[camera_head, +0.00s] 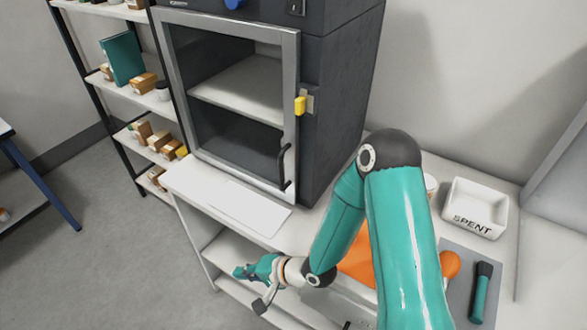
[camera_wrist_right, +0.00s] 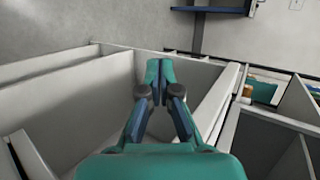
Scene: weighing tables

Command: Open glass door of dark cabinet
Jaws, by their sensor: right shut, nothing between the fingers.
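The dark cabinet (camera_head: 345,95) stands on a white bench. Its glass door (camera_head: 225,140) has a silver frame and looks shut against the cabinet front. A shelf shows through the glass. A black bar handle (camera_head: 285,168) is on the lower right side of the door frame. A yellow latch piece (camera_head: 300,106) sits at the door's right edge, above the handle. My right gripper (camera_head: 240,271) is shut and empty, below and in front of the door, apart from the handle. Its closed fingers (camera_wrist_right: 159,78) also show in the right wrist view. My left gripper is not in view.
A white tray marked SPENT (camera_head: 474,208) stands on the bench at the right, near a dark mat (camera_head: 458,280) with a teal-handled tool (camera_head: 481,292). An orange object is partly hidden behind my right arm. A shelf rack (camera_head: 105,80) with small boxes stands left of the cabinet.

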